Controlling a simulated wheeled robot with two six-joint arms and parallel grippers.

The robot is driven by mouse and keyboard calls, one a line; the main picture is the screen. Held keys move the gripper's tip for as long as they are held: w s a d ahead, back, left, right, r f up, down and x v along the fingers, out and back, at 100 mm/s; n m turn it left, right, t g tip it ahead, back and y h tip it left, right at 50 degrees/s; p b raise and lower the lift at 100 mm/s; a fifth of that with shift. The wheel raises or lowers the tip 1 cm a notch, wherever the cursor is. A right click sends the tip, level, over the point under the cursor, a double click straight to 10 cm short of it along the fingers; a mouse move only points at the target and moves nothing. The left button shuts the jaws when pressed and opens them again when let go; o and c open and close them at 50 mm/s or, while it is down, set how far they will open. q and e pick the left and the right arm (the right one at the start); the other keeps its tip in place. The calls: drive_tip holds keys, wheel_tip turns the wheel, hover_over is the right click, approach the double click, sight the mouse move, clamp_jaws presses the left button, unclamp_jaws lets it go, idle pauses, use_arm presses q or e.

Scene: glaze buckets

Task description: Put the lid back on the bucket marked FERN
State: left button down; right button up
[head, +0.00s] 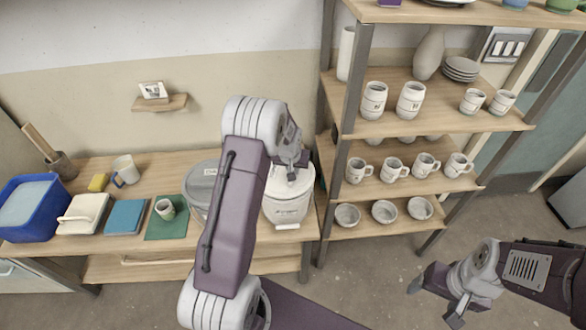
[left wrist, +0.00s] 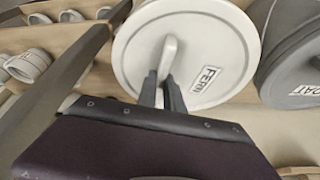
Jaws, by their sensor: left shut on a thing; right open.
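A white bucket (head: 287,208) stands at the right end of the wooden bench, partly behind my left arm in the head view. A round white lid (left wrist: 130,55) with a bar handle and a label reading FERN fills the middle of the left wrist view. My left gripper (head: 293,170) is over the white bucket. In the left wrist view its fingers (left wrist: 165,92) are shut on the lid's handle. The lid is at the bucket's top; I cannot tell whether it is seated or slightly above. My right gripper (head: 434,302) is open and empty, over the floor at lower right.
A grey lidded bucket (head: 202,178) stands left of the white one, partly behind my arm; its label is cut off in the wrist view. A shelf unit (head: 345,130) with cups and bowls stands close on the right. A green mat (head: 165,230) holds a cup.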

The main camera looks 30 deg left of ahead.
use_arm(q)
drive_tip(key=shift+f+b, duration=0.35)
drive_tip(key=shift+f, duration=0.2)
idle(0.9)
drive_tip(key=c, duration=0.9)
unclamp_jaws()
drive_tip(key=shift+r+p, duration=2.85)
drive_tip(key=shift+r, duration=0.75)
clamp_jaws()
